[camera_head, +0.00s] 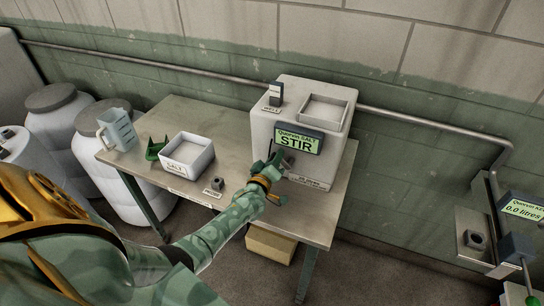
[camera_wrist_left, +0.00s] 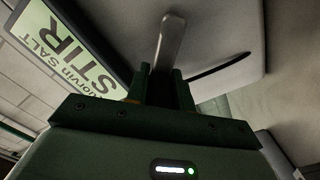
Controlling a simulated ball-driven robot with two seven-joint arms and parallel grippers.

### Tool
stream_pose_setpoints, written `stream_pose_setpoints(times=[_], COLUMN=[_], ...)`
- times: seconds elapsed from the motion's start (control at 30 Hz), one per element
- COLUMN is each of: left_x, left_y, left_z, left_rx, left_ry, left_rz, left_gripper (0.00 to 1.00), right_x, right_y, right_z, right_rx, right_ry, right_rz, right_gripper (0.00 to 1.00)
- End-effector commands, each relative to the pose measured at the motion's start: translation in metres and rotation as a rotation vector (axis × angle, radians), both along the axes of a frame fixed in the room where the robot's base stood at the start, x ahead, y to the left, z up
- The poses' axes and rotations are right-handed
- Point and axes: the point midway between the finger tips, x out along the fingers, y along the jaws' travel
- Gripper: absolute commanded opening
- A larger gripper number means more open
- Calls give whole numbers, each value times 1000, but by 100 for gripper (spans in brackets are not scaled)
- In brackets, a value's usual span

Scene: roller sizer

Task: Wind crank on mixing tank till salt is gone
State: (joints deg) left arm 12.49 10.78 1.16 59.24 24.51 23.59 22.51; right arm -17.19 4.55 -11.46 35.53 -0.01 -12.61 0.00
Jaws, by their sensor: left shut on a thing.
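The mixing tank (camera_head: 262,130) is a pale box on the table's right part. Its green display (camera_head: 298,142) reads "SALT STIR", also partly visible in the left wrist view (camera_wrist_left: 75,60). An open square basin (camera_head: 322,112) is on its top; I cannot make out salt in it. My left gripper (camera_head: 275,163) is at the tank's front, just below the display. In the left wrist view the grey metal crank arm (camera_wrist_left: 168,42) runs down between the fingers (camera_wrist_left: 170,88), which are shut on the crank. The crank's grip is hidden by the fingers. My right gripper is out of view.
White barrels (camera_head: 60,120) stand left. A wall station (camera_head: 520,210) at right shows 0.0 litres.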

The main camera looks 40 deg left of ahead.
Motion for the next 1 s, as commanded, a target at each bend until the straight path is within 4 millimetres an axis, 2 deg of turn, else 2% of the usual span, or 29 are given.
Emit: stream_pose_setpoints(times=[0.2, 0.5, 1.0], left_x=[2, 4, 6], left_y=[-10, -21, -30], left_z=[9, 13, 13], left_rx=[195, 428, 605], left_ry=[47, 105, 149], left_rz=[-1, -2, -3], left_gripper=[1, 1, 1], right_x=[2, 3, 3], right_y=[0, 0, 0], right_z=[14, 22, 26], right_rx=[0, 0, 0], right_ry=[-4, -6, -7], right_rz=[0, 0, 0], right_gripper=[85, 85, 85])
